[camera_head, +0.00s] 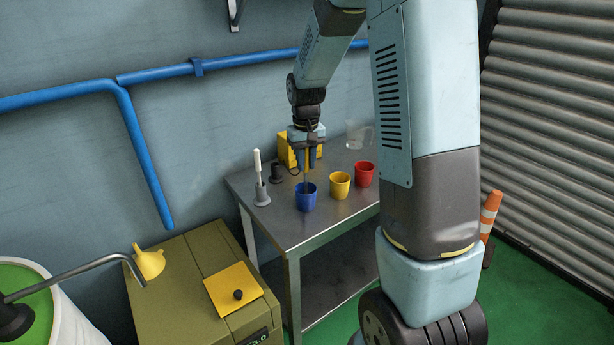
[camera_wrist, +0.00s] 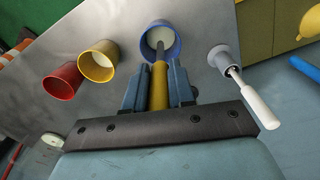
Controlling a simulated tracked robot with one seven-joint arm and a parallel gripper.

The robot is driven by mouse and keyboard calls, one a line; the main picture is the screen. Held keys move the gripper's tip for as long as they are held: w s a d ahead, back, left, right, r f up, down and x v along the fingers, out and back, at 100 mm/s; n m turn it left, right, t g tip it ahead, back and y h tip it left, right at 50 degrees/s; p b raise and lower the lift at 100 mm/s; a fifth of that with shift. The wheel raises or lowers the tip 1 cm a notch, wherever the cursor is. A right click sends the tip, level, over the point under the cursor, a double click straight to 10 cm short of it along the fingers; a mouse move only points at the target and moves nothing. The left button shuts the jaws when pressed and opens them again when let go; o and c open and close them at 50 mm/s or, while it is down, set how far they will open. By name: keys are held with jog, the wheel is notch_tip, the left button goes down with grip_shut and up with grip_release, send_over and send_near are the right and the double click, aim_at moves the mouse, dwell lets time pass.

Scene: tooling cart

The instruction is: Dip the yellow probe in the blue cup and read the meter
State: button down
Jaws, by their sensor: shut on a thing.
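My gripper (camera_head: 306,162) is shut on the yellow probe (camera_wrist: 159,86) and holds it upright above the cart. The blue cup (camera_head: 306,197) stands on the cart top directly below. In the wrist view, the probe's thin grey tip points into the mouth of the blue cup (camera_wrist: 160,36). The tip reaches the cup's rim in the head view; how deep it is inside I cannot tell. A yellow box (camera_head: 287,150), possibly the meter, stands behind my gripper and is partly hidden by it. No reading on it is visible.
On the metal cart (camera_head: 328,229) stand a yellow cup (camera_head: 340,186), a red cup (camera_head: 364,175), a white-handled tool (camera_head: 257,163) in a grey holder, a dark holder (camera_head: 278,173) and a clear jug (camera_head: 357,134). An olive cabinet (camera_head: 175,300) stands at front left.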

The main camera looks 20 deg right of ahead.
jog(key=shift+r, duration=3.15)
jog(key=shift+r, duration=2)
